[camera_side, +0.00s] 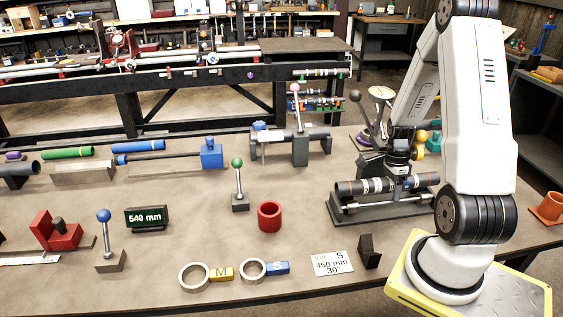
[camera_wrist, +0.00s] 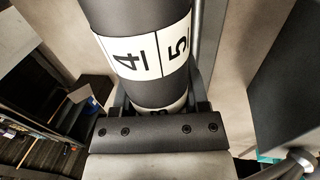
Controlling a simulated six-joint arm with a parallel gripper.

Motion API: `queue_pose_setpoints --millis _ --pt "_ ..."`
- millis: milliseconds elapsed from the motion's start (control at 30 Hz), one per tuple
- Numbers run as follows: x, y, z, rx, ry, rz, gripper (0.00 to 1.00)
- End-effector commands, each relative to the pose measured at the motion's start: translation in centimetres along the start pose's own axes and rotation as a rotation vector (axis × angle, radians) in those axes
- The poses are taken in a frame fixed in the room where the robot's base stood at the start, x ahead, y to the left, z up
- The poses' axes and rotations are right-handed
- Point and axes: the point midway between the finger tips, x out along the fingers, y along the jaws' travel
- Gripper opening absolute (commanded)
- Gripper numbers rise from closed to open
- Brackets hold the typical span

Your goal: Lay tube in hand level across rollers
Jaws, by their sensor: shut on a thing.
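The tube (camera_side: 372,187) is dark grey with white bands. It lies lengthwise over a low grey roller stand (camera_side: 350,218) at the right of the bench and looks about parallel to it. I cannot tell whether the tube touches the rollers. My gripper (camera_side: 402,182) comes down from above and is shut on the tube right of its middle. In the wrist view the tube (camera_wrist: 120,15) runs up from between my jaws (camera_wrist: 158,107), with a white band marked 4 and 5. The rollers are mostly hidden under the tube.
A red ring (camera_side: 269,216) and a green-knobbed lever (camera_side: 239,190) stand left of the stand. A dark block (camera_side: 370,251) and a white card (camera_side: 333,264) lie in front. A clamp fixture holding a grey bar (camera_side: 318,140) stands behind left. Bare bench lies between.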

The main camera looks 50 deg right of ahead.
Motion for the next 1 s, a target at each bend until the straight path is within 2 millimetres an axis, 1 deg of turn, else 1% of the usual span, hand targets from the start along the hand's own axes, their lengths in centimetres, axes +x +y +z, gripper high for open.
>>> queue_pose_setpoints --millis 300,700,733,767,800,833,867,1000 --pt "1.0 -0.3 0.0 0.000 0.000 -0.002 0.00" --pt "1.2 -0.3 0.0 0.000 0.001 -0.003 0.00" --pt "1.2 -0.3 0.0 0.000 0.001 -0.003 0.61" --pt "1.2 -0.3 0.0 0.000 0.001 -0.003 0.71" --pt "1.2 -0.3 0.0 0.000 0.001 -0.003 0.83" --pt "1.2 -0.3 0.0 0.000 0.001 -0.003 0.93" --pt "1.2 -0.3 0.0 0.000 0.001 -0.003 0.99" --pt "1.2 -0.3 0.0 0.000 0.000 -0.002 0.99"
